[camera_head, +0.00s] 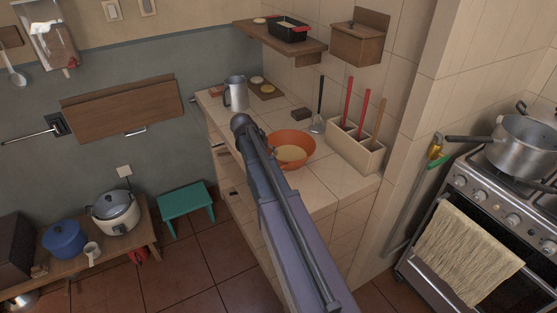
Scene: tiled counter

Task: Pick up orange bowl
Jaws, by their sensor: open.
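The orange bowl (293,137) sits upright on the tiled counter (345,185), left of the utensil box. Something pale beige shows in its bottom. My arm rises from the bottom of the picture and crosses in front of the counter, covering the bowl's left edge. The arm's upper visible end is a dark rounded joint just left of the bowl. I make out no fingers there, so my gripper is not visible. No contact with the bowl can be seen.
A utensil box (356,152) with upright handles is to the right, and a ladle (318,122) is close to the bowl. A wooden shelf (281,47) hangs above.

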